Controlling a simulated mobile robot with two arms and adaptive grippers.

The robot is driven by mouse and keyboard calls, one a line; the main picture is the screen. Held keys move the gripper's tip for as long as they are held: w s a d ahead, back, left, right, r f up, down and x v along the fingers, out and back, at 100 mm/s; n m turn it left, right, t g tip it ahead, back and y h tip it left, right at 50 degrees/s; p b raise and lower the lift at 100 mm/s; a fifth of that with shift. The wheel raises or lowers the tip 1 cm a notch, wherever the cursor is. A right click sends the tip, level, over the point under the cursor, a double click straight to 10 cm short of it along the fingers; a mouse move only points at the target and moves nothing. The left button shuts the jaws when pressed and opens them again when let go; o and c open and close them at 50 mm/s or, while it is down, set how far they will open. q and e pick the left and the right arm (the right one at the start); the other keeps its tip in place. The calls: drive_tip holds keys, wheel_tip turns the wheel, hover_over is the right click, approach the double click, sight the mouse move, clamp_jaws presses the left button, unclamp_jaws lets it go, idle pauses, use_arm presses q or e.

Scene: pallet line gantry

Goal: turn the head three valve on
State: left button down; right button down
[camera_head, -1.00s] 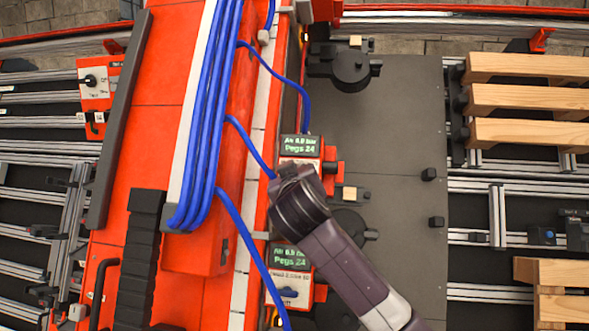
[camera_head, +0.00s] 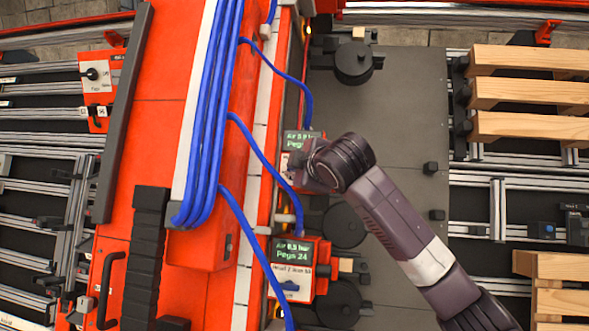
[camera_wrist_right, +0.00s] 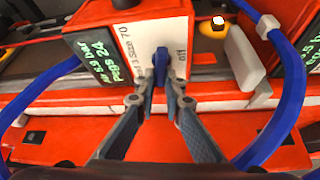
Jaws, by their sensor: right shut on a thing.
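My right gripper (camera_wrist_right: 160,88) is shut on the lever, one fingertip on each side. In the head view, my right gripper (camera_head: 300,178) is at the upper head box, whose green display (camera_head: 299,140) shows; my wrist hides the valve there. A second head box (camera_head: 297,265), labelled "Head 2", has a blue valve (camera_head: 288,285). My left gripper is not in view.
Blue hoses (camera_head: 205,120) run along the orange gantry beam, and one loops beside the right gripper in the wrist view (camera_wrist_right: 285,100). A grey plate (camera_head: 405,105) lies right of the boxes. Wooden pallet boards (camera_head: 530,92) lie at the right.

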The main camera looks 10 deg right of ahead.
drive_tip(key=shift+n+g, duration=0.4)
drive_tip(key=shift+n, duration=0.6)
drive_tip(key=shift+f, duration=0.1)
drive_tip(key=c, duration=2)
unclamp_jaws()
drive_tip(key=shift+s+a, duration=0.1)
drive_tip(key=v, duration=1.2)
